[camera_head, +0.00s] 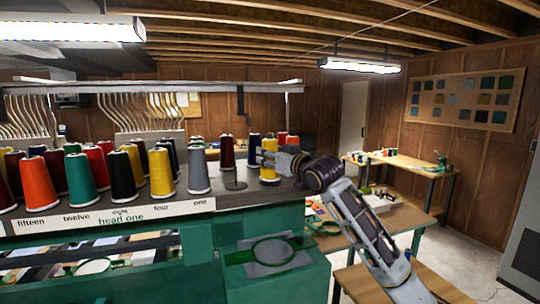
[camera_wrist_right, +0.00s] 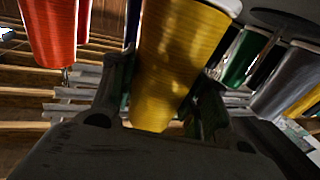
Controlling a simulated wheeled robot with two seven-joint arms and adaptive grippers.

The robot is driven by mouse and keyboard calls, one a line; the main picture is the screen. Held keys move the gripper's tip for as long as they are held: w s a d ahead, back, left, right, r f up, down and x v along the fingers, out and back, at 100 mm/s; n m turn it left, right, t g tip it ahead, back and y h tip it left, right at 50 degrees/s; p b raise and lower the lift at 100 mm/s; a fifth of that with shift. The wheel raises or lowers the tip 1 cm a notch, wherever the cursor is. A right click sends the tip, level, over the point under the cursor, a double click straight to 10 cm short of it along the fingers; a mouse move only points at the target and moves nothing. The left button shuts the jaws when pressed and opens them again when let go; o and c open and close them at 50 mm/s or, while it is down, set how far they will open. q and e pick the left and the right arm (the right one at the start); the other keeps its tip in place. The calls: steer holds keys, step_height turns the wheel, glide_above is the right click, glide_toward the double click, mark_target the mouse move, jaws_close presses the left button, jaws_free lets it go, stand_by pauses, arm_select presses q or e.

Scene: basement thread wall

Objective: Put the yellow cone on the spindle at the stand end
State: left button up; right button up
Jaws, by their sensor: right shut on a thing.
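The yellow cone (camera_head: 269,173) is at the right end of the stand in the head view. My right gripper (camera_head: 274,160) is shut around its middle from the right. In the right wrist view the yellow cone (camera_wrist_right: 180,60) fills the space between the two fingers (camera_wrist_right: 165,95). The cone looks upright; I cannot tell whether its base touches the stand top. An empty spindle with a round dark base (camera_head: 235,184) stands just left of the held cone, right of the grey cone (camera_head: 198,172). My left gripper is out of view.
A row of coloured cones, including another yellow one (camera_head: 160,173), stands on the stand (camera_head: 108,218) to the left. A dark red cone (camera_head: 227,152) and a dark blue cone (camera_head: 254,150) stand behind the spindle. A wooden table (camera_head: 415,213) is at the right.

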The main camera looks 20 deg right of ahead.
steer(key=shift+f, duration=0.3)
stand_by(0.6)
steer(key=o, duration=1.2)
steer(key=shift+c, duration=0.2)
steer(key=v, duration=1.2)
